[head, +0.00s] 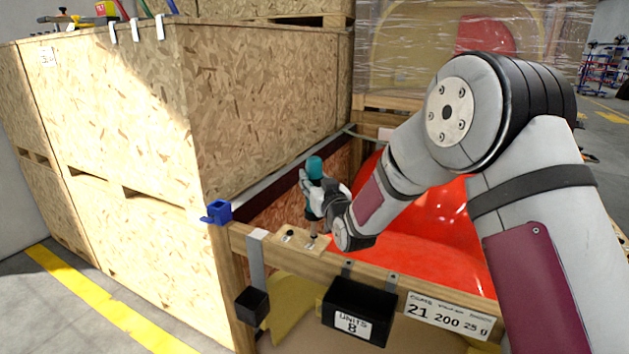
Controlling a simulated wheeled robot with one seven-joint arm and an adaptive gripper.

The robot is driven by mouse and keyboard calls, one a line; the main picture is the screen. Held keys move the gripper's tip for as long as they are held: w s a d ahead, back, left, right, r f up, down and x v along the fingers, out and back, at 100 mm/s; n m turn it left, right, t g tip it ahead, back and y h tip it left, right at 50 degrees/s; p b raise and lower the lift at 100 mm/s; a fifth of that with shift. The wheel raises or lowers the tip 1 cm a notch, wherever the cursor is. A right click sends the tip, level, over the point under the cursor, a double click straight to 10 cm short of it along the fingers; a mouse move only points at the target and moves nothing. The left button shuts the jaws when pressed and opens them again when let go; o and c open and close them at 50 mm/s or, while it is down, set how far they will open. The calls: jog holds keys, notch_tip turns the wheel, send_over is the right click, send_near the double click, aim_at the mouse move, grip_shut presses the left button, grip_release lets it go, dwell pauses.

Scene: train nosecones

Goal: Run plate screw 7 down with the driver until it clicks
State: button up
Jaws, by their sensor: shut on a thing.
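A teal-handled driver (315,167) stands close to upright over the small wooden plate. My gripper (318,196) is shut on the driver around its handle. The driver's thin shaft (313,236) runs down to the wooden plate (302,243), which lies on the crate's front rail. A dark screw head (290,235) shows on the plate to the left of the shaft. The screw under the driver tip is too small to make out, and I cannot tell whether the tip is seated in it. No screw number is readable.
A black bin (358,310) marked "UNITS 8" and a smaller black holder (252,305) hang on the rail's front. A blue corner piece (218,211) sits at the rail's left end. Tall chipboard crates (120,130) stand close on the left. A red nosecone (440,225) lies behind the rail.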

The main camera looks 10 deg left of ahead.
aim_at(317, 169)
jog(key=shift+f+b, duration=0.4)
jog(key=shift+f, duration=0.55)
dwell(1.2)
jog(key=shift+r+p, duration=0.75)
jog(key=shift+r, duration=2.15)
jog(key=shift+d, duration=0.1)
